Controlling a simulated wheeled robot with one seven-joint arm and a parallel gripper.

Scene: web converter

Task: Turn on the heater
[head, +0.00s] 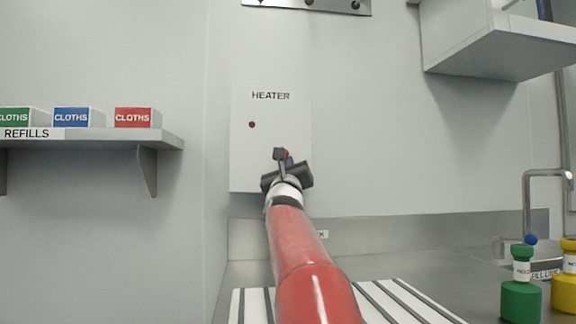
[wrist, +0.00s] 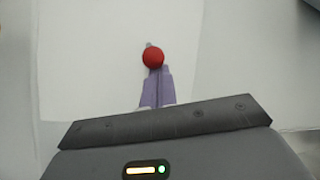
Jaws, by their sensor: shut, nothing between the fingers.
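The heater (head: 270,108) is a white wall panel marked HEATER, straight ahead in the head view. A small dark red round spot (head: 251,125) sits on its left side and looks unlit. A red ball knob (wrist: 153,58) with a short grey stub above it shows against the white panel in the wrist view. My gripper (wrist: 154,72) has its purple fingers together, with nothing between them. Their tips are at the lower edge of the knob; I cannot tell whether they touch it. In the head view my gripper (head: 283,156) mostly hides the knob.
A shelf (head: 160,139) with green, blue and red cloth boxes is at the left. A cabinet (head: 500,50) hangs at the upper right. A steel counter (head: 420,262) below holds green (head: 521,300) and yellow (head: 565,290) bottles near a tap (head: 527,200).

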